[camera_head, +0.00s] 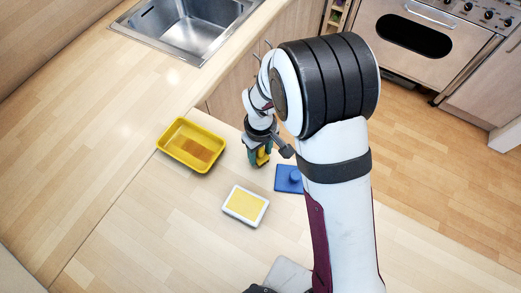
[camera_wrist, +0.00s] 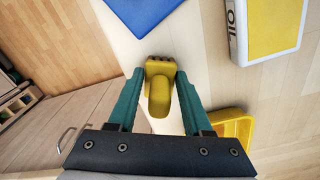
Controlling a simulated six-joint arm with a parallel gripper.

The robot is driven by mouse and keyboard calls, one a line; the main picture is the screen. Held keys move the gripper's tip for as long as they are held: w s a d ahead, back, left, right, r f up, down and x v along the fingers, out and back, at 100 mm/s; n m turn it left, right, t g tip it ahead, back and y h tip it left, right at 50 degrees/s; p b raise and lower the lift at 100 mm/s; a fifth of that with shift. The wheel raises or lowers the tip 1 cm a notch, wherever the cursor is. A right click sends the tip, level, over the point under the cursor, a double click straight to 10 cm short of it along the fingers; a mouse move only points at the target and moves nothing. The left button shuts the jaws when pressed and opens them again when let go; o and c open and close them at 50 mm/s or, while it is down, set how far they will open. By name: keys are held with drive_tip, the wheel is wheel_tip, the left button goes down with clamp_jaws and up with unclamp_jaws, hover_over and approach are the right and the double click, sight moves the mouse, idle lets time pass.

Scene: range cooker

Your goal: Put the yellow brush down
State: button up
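The yellow brush (camera_wrist: 158,92) is between the two green fingers of my gripper (camera_wrist: 161,75) in the wrist view. The fingertips appear to touch its wide end on both sides, so the gripper looks shut on it. In the head view my gripper (camera_head: 259,153) points down at the counter's edge side, with a bit of the yellow brush (camera_head: 263,157) showing between the fingers. I cannot tell whether the brush touches the counter.
A yellow tray (camera_head: 174,150) with a brown patch inside lies left of my gripper. The sink (camera_head: 188,25) is behind. Bare wooden counter (camera_head: 135,225) lies at left.

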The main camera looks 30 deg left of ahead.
drive_tip(key=o, duration=0.3)
drive_tip(key=shift+o, duration=0.2)
drive_tip(key=shift+r, duration=0.1)
wheel_tip(320, 180, up, 12)
drive_tip(key=shift+r, duration=0.1)
drive_tip(key=s+d+r+m, duration=0.1)
drive_tip(key=d+r+m, duration=0.25)
drive_tip(key=d, duration=0.35)
drive_tip(key=d+r+m, duration=0.3)
drive_tip(key=d+m, duration=0.1)
drive_tip(key=d, duration=0.2)
drive_tip(key=s+d+r+m+y, duration=0.1)
drive_tip(key=s+d+m, duration=1)
drive_tip(key=s, duration=0.1)
drive_tip(key=shift+s+r+y, duration=0.15)
drive_tip(key=shift+s+y, duration=0.15)
drive_tip(key=shift+y, duration=0.1)
drive_tip(key=shift+d+m, duration=0.1)
drive_tip(key=shift+m, duration=0.15)
